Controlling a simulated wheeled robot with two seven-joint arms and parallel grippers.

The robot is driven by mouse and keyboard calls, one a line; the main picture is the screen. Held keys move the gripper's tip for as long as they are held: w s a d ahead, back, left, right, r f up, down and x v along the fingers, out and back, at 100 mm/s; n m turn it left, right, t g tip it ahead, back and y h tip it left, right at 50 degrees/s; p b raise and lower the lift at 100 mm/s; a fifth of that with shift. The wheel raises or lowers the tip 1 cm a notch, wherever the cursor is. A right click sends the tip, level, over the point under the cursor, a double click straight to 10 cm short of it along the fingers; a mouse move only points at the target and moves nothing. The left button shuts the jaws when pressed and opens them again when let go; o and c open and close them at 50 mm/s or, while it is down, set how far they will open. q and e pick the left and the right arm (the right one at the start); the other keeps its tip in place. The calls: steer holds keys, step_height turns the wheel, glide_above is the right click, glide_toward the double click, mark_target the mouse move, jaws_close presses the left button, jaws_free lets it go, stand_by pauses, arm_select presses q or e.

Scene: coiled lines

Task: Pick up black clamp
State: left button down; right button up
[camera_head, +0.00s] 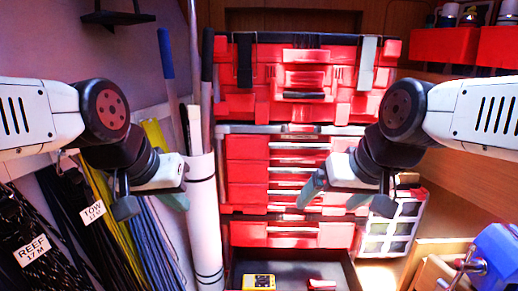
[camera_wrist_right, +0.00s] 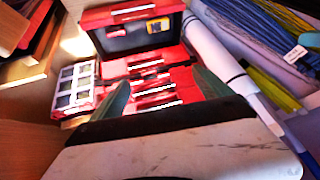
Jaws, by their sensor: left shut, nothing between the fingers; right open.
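I cannot single out a black clamp for certain in either view. A dark bar-like piece (camera_head: 118,17) is on the wall at the upper left of the head view; it is too small to name. My left gripper (camera_head: 175,200) is shut and empty, in front of the white roll and the hanging lines. My right gripper (camera_head: 348,197) is open and empty in front of the red drawers. In the right wrist view its two green fingertips (camera_wrist_right: 163,88) stand apart, with the red tool chest beyond and nothing between them.
The red tool chest (camera_head: 246,176) stands at the back centre. Its open bottom drawer holds a yellow device (camera_head: 259,282) and a small red item (camera_head: 322,284). Coiled lines (camera_head: 98,195) hang at the left beside a white roll (camera_head: 203,215). A blue vise (camera_head: 497,254) is at lower right.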

steer(key=c, duration=0.3)
steer(key=shift+w, duration=0.4)
steer(key=shift+c, duration=0.3)
steer(key=m+g+h, duration=0.2)
steer(key=m+g, duration=0.4)
steer(key=m, duration=1.3)
glide_above(324, 282)
steer(key=f, duration=4.7)
steer(key=shift+s+d+f, duration=0.1)
steer(key=shift+s+d, duration=0.05)
steer(key=shift+d, duration=0.2)
steer(key=shift+f, duration=0.35)
steer(key=shift+a+f, duration=0.2)
steer(key=shift+f, duration=1.65)
steer(key=shift+a+f, duration=0.2)
steer(key=shift+f, duration=1.6)
